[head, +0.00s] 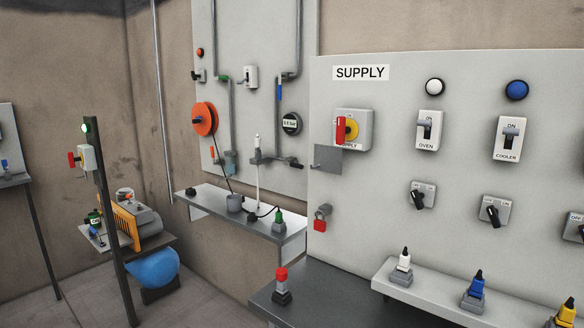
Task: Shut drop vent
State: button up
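No label for the drop vent is legible, so I cannot tell which fitting it is. The back panel (265,30) carries grey pipes with several small valves. A green-handled valve (222,79) is at its upper left, and a blue handle (279,92) lies along the right pipe. A dark-handled fitting (290,162) sits at the lower right, partly close to the SUPPLY panel's edge. Whether these valves are open or shut is too small to tell. My gripper is not in view.
The SUPPLY panel (420,75) with switches fills the right. A dark bench (335,300) and a pale ledge (400,288) with coloured plugs stand before it. A shelf (212,203) is under the back panel. A post (112,230) and compressor (140,222) are left.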

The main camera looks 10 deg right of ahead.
aim_at(287, 163)
jog(key=u, duration=0.35)
jog(key=i, duration=0.5)
jog(key=u, duration=1.05)
jog(key=i, duration=2.3)
jog(key=z, duration=0.5)
